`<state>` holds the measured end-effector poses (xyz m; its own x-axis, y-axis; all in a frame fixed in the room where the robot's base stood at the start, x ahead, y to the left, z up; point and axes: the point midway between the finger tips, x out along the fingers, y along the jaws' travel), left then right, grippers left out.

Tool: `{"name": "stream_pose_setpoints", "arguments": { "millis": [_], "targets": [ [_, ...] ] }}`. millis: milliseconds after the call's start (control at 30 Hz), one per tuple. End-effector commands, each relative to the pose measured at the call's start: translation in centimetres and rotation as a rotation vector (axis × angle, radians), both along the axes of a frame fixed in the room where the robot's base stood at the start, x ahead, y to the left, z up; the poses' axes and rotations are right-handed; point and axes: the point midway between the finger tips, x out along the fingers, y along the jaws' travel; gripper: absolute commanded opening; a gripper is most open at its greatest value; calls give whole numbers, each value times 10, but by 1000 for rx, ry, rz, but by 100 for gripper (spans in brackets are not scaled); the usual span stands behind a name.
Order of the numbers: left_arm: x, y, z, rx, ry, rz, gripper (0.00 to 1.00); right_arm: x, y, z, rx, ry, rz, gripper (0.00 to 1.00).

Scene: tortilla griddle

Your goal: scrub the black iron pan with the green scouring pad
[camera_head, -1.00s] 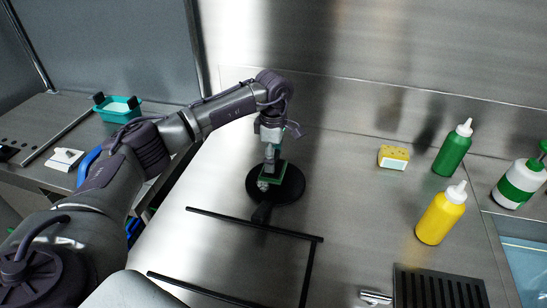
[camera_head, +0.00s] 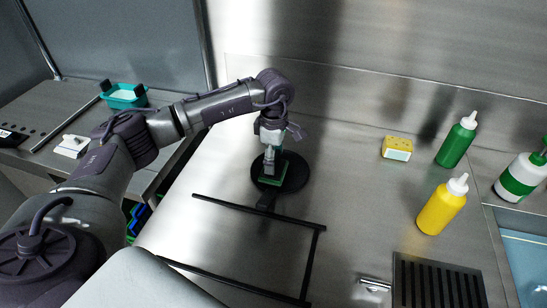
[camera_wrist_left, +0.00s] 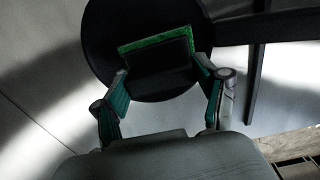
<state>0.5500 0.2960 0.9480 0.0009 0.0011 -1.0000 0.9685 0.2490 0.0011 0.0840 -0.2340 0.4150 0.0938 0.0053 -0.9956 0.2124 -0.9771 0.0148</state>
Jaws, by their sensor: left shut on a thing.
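The round black iron pan (camera_head: 298,183) lies on the steel surface, its handle pointing toward the front. My left gripper (camera_head: 270,166) reaches down over the pan and is shut on the green scouring pad (camera_head: 270,181). The pad is at the pan's surface, left of its middle; whether it presses on the pan I cannot tell. In the left wrist view the pad (camera_wrist_left: 157,41) shows a green edge with a dark block in front, between the two fingers, over the pan (camera_wrist_left: 105,30). My right gripper is not in view.
A yellow sponge (camera_head: 397,148), a green bottle (camera_head: 456,143), a yellow bottle (camera_head: 442,206) and a white-green bottle (camera_head: 520,176) stand to the right. A black bar frame (camera_head: 262,217) lies in front of the pan. A dark grate (camera_head: 437,285) is at front right. A teal tub (camera_head: 125,96) stands far left.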

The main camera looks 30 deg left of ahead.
Motion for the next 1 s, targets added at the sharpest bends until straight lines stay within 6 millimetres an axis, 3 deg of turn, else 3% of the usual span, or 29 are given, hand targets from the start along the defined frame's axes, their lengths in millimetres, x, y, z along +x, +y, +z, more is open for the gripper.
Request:
{"name": "stream_pose_setpoints", "arguments": {
  "millis": [333,700,733,800,1000],
  "targets": [
    [37,10,-2,2,-3,3,40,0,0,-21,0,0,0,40],
    [43,12,2,2,-3,3,40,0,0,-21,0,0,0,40],
    [43,12,2,2,-3,3,77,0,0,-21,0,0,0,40],
    [43,12,2,2,-4,3,85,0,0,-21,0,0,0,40],
    [43,12,2,1,-4,2,85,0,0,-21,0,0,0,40]
  ]
}}
